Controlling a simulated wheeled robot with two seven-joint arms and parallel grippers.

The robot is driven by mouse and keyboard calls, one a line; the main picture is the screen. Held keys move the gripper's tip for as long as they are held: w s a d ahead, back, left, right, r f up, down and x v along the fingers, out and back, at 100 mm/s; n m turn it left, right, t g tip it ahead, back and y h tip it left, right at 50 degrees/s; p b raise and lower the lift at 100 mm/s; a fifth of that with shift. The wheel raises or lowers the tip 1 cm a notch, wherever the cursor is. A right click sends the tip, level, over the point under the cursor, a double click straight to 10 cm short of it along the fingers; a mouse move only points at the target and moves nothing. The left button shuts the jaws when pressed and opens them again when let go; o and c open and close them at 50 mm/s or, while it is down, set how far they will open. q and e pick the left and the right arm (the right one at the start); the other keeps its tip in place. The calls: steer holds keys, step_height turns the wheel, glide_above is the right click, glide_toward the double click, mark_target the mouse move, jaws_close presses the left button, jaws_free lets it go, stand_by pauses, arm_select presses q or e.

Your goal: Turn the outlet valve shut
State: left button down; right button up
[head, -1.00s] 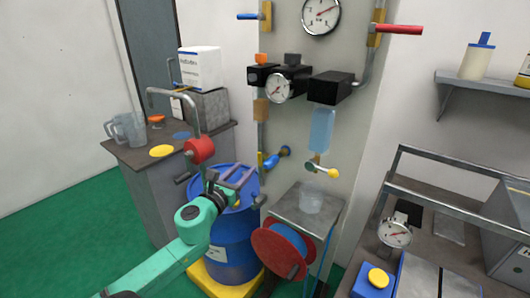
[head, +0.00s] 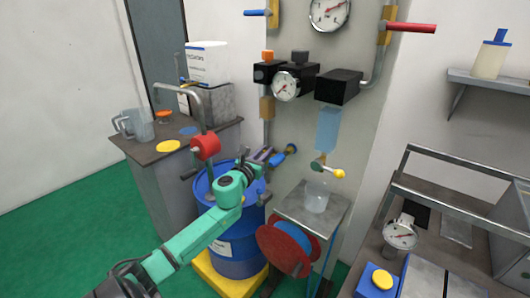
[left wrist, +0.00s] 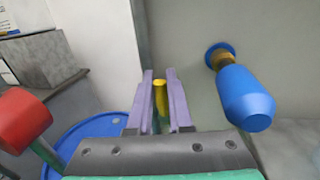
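On the grey panel (head: 330,200), a blue handle-like fitting (head: 284,155) sticks out low on the left pipe; it also shows, on a brass stem, at the right of the left wrist view (left wrist: 245,98). My left gripper (head: 262,155) is beside it, to its left. In the left wrist view its two purple-grey fingers (left wrist: 160,98) are apart, with a narrow yellow lever-like part (left wrist: 161,92) between them. I cannot tell whether the fingers touch it. In the head view my gripper hides this yellow part. Which part is the outlet valve is not marked. My right gripper is not in view.
A blue drum (head: 238,235) stands under my left arm, with a red-handled part (head: 205,147) above it. A hose reel (head: 290,245) and a small shelf (head: 290,205) with a clear cup (head: 316,197) are to the right. A yellow-knobbed drain (head: 330,170) hangs below the filter bowl.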

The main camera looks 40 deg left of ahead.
arm_select(q)
steer(key=shift+a, duration=0.15)
steer(key=shift+a+r+n+p, duration=0.1)
steer(key=shift+a+n+p, duration=0.15)
steer(key=shift+n+p, duration=0.45)
steer(key=shift+a+n+g+p, duration=0.4)
steer(key=shift+a+n+p, duration=0.25)
steer(key=shift+n, duration=0.45)
steer(key=a+f+n+g+h+p, duration=0.1)
steer(key=f+n, duration=0.4)
steer(key=n, duration=0.7)
steer(key=shift+a+f+h+p, duration=0.4)
steer(key=shift+a+h+p, duration=0.5)
steer(key=shift+a+h, duration=0.45)
steer(key=shift+s+d, duration=0.1)
steer(key=c, duration=0.8)
jaws_free()
steer(key=shift+f, duration=0.1)
steer(key=shift+c, duration=0.2)
